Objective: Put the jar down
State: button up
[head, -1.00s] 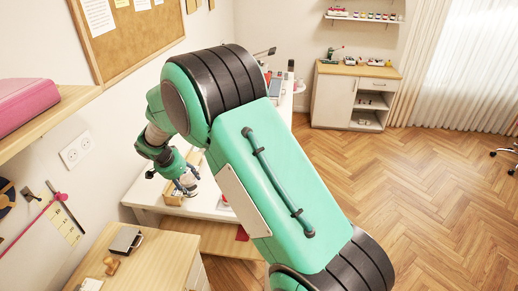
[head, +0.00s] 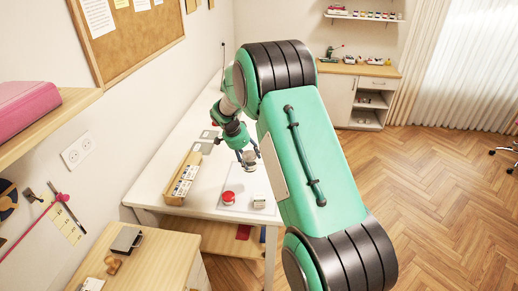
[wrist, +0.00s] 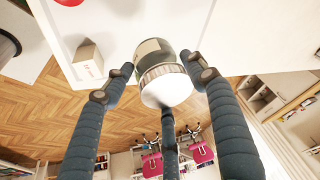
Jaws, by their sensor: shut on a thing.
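In the wrist view the jar (wrist: 160,62) is a short round container with dark contents, a pale label and a ribbed, light-coloured lid facing the camera. My gripper (wrist: 162,76) has its dark ribbed fingers around the jar and is shut on it. In the head view my gripper (head: 247,160) holds the jar over the right part of the white table (head: 207,160), near a pale flat board (head: 236,205). The fingers partly hide the jar there, and I cannot tell whether its base touches a surface.
A red round item (head: 228,197) and a small white box (head: 259,202) sit on the board in front of my gripper. A wooden box with cards (head: 180,185) stands along the table's left side. The table's right edge is close, with wooden floor (head: 420,200) beyond.

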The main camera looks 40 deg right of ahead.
jog(key=shift+d, duration=0.1)
dwell(0.3)
jog(key=shift+f+b, duration=0.35)
jog(key=shift+f, duration=2.75)
jog(key=shift+f, duration=1.85)
jog(key=shift+f+b, duration=0.1)
jog(key=shift+b, duration=0.2)
jog(key=o, duration=1.3)
